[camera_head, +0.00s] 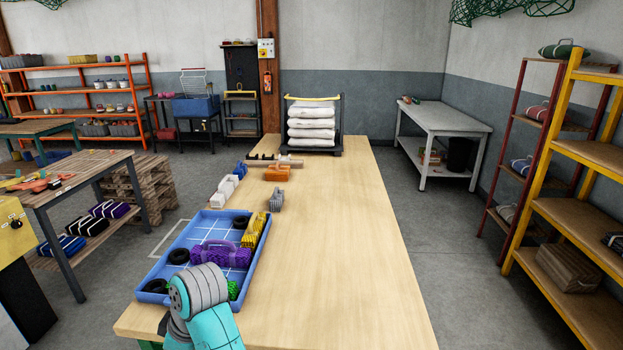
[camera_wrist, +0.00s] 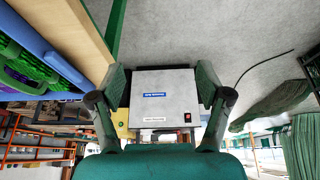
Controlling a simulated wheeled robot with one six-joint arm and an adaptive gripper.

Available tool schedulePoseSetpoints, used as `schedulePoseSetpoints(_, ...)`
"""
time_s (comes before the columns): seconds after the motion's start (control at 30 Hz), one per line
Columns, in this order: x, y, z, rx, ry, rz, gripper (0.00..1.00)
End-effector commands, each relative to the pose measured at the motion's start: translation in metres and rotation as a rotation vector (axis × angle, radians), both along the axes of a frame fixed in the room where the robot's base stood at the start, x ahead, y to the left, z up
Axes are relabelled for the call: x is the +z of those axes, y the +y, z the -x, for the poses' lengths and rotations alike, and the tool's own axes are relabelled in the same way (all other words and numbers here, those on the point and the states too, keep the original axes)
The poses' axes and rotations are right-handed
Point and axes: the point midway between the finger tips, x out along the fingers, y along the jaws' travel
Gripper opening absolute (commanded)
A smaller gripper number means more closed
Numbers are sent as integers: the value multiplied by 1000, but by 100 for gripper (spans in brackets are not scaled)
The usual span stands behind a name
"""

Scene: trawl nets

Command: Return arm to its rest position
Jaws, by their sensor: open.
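My gripper (camera_wrist: 162,76) shows in the wrist view with its two dark green fingers spread wide apart. It is open, and I see nothing held between the fingers. In the wrist view, the blue tray (camera_wrist: 50,47) and the table edge lie to the upper left of the fingers, apart from them. In the head view, my teal and grey arm (camera_head: 200,300) shows at the bottom, in front of the near part of the tray. My gripper itself does not show in the head view.
The blue tray (camera_head: 163,262) on the wooden table (camera_head: 335,240) holds a purple piece (camera_head: 220,254), black rings and yellow and green pieces. Beyond stand an orange item (camera_head: 277,173) and a cart of white sacks (camera_head: 312,130). The table's right side is clear.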

Motion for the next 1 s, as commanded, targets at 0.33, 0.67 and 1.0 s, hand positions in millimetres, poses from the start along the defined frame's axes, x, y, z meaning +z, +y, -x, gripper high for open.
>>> schedulePoseSetpoints(0.33,-45,-24,-3,-93,-16,-33,77)
schedulePoseSetpoints(0.67,-122,-77,1,-275,-55,-92,77)
schedulePoseSetpoints(1.0,-209,-172,35,-549,-142,-187,77)
